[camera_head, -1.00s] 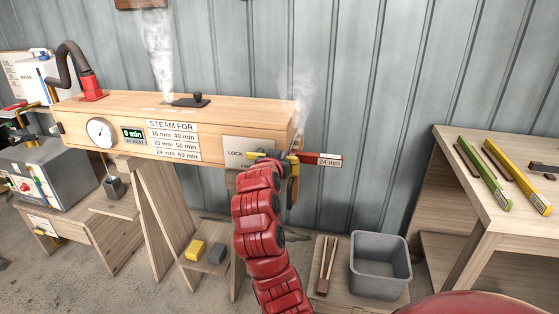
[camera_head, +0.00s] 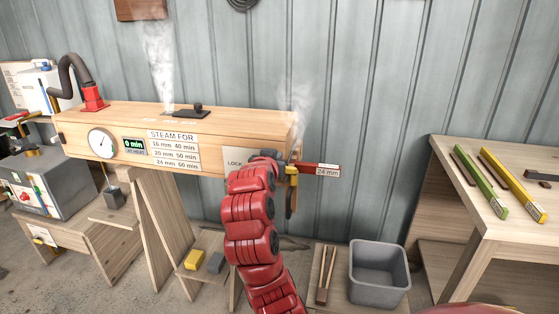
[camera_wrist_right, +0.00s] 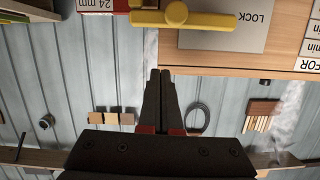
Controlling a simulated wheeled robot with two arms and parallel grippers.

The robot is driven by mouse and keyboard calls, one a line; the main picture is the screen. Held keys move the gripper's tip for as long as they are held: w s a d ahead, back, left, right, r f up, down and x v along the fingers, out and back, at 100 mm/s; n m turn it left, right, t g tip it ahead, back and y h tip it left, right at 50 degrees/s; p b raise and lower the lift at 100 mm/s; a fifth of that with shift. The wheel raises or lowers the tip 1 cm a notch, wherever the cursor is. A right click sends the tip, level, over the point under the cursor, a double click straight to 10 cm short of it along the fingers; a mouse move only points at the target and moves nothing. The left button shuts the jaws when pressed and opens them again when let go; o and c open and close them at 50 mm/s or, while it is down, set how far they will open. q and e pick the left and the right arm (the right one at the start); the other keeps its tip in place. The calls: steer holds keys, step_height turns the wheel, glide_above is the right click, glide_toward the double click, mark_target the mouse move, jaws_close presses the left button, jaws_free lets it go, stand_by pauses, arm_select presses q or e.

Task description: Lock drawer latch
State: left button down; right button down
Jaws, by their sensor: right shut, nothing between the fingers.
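The wooden steam box (camera_head: 200,125) stands along the wall, with a grey LOCK plate (camera_head: 236,159) at its right end. In the right wrist view the LOCK plate (camera_wrist_right: 228,38) appears upside down, with a yellow latch handle (camera_wrist_right: 205,20) lying level across its edge. In the head view my red right arm mostly covers the latch; a yellow part (camera_head: 291,170) shows beside it. My right gripper (camera_wrist_right: 160,73) is shut and empty, just apart from the handle in the wrist picture. Its fingers are hidden in the head view. My left gripper is out of view.
A red bar marked 24 mm (camera_head: 320,169) sticks out at the box's right end. Steam rises there and from the top. A grey bin (camera_head: 379,275) stands below right. A wooden table (camera_head: 465,185) at right holds green and yellow bars.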

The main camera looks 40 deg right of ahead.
steer(key=v, duration=0.6)
steer(key=shift+f, duration=0.15)
